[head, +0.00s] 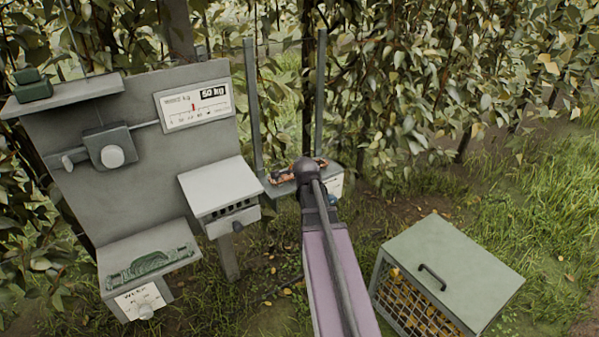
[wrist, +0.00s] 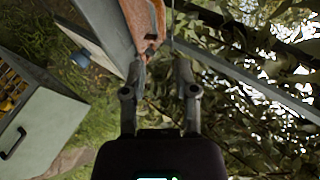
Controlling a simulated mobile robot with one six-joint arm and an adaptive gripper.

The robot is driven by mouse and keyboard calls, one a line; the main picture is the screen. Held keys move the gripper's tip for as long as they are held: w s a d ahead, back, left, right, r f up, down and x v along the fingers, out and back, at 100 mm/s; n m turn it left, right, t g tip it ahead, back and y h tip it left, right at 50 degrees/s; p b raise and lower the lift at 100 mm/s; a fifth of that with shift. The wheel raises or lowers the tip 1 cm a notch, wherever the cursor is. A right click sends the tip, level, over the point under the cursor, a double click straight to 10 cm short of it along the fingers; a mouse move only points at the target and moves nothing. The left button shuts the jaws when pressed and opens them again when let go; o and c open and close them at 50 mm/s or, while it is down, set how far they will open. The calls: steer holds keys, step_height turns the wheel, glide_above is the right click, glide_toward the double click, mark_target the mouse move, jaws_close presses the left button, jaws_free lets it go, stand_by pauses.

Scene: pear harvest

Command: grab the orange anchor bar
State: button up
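The orange anchor bar (head: 283,178) lies on a small grey shelf (head: 275,188) in the middle of the head view, partly hidden by my arm. In the wrist view the worn orange bar (wrist: 144,20) runs down from the top edge, and its lower end is near my fingertips. My gripper (wrist: 163,68) is open, with its two fingers apart. The left finger overlaps the bar's lower end in the picture; I cannot tell whether they touch. In the head view my wrist hides the fingers.
A grey panel stands at left with a gauge sign (head: 195,106) reading 50 kg. A green bar (head: 150,264) lies on a lower left shelf. A grey box (head: 203,187) juts out beside the orange bar's shelf. A lidded mesh crate (head: 452,262) stands at right. Leafy branches hang behind.

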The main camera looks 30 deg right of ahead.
mark_target(288, 177)
steer(key=b+x, duration=0.3)
steer(key=x, duration=0.4)
steer(key=shift+w+d+f, duration=0.1)
steer(key=shift+b+x, duration=1.5)
steer(key=shift+x, duration=1.15)
jaws_close()
